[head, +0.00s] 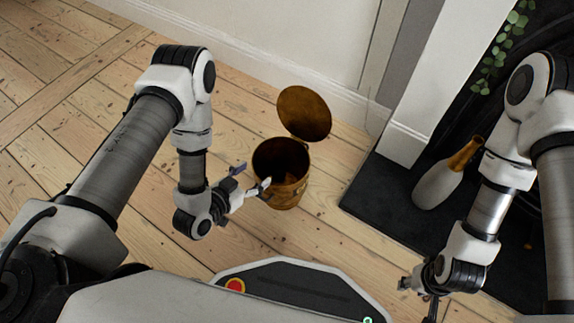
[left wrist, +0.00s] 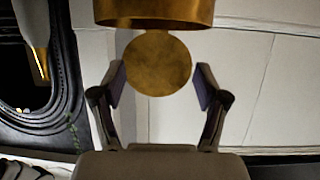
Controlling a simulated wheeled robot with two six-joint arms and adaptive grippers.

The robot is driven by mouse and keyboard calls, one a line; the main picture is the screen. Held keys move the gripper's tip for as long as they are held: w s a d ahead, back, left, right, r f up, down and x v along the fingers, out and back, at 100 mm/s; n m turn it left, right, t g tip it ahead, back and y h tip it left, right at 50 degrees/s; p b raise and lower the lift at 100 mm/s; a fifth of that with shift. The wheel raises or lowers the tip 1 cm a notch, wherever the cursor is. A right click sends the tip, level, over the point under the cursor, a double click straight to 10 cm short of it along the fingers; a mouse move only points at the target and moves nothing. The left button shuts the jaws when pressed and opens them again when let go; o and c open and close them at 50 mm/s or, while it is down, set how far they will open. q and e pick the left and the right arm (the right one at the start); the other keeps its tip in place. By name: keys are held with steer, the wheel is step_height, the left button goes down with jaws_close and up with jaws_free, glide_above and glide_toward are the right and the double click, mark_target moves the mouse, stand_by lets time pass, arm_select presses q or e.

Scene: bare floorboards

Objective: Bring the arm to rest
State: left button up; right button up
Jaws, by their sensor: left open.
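My left gripper (head: 252,177) is open and empty, its two fingers apart. It is beside the brass bin (head: 288,197), at the left of its rim in the head view; I cannot tell if it touches. The bin stands upright on the floorboards with its round lid (head: 304,113) raised, and its inside is dark. In the left wrist view, the open fingers (left wrist: 158,88) frame the lid disc, with part of the bin (left wrist: 155,10) at the top edge. My right gripper (head: 425,292) is low at the right, partly hidden and small, so its jaws are unclear.
A pale bottle-shaped vase (head: 438,187) with a gold neck stands on the dark hearth slab (head: 385,190) at the right, near my right arm. Green leaves (head: 497,52) hang above. A white wall (head: 290,40) rises behind the bin. Floorboards at left are clear.

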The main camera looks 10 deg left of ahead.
arm_select(q)
steer(key=shift+v, duration=1.05)
step_height(320, 180, up, 5)
steer(key=w+p, duration=0.2)
steer(key=w, duration=0.1)
steer(key=s+a+f+n+g+y, duration=0.3)
steer(key=s+g, duration=0.3)
steer(key=s, duration=0.4)
steer(key=s+a+f+n+g+y, duration=0.2)
steer(key=s+f+g, duration=0.1)
steer(key=s+g, duration=0.55)
step_height(320, 180, up, 37)
steer(key=t+p, duration=0.2)
steer(key=p, duration=3.6)
steer(key=shift+s+a+r, duration=0.15)
steer(key=shift+s+r, duration=0.05)
steer(key=shift+s, duration=0.2)
